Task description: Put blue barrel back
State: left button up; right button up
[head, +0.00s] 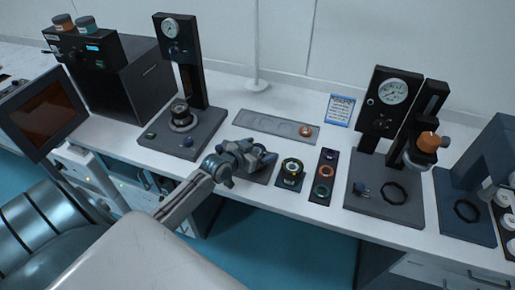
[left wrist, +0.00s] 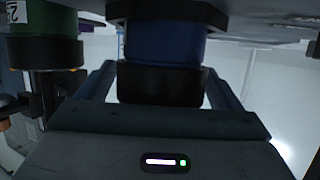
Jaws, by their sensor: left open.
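The blue barrel (left wrist: 165,42) shows in the left wrist view, a blue body with a black lower end, with its top cut off by the frame. It sits between the two fingers of my left gripper (head: 258,156). The gripper is open, and I cannot tell whether either finger touches the barrel. In the head view the gripper is over a dark pad on the bench and mostly hides the barrel. A dark rack (head: 325,176) with coloured rings lies to the right. My right gripper is not in view.
A barrel with a green band (head: 292,172) stands close to the right of my left gripper; a green barrel (left wrist: 42,25) shows in the left wrist view. Gauge stands rise at the left (head: 186,70) and right (head: 390,110). A grey tray (head: 262,125) lies behind.

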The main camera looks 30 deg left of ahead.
pick_arm(q)
jog(key=shift+r, duration=0.2)
jog(key=shift+s+a, duration=0.1)
jog(key=shift+s, duration=0.25)
jog(key=v, duration=1.1)
jog(key=shift+s+p, duration=0.15)
jog(key=shift+p, duration=0.15)
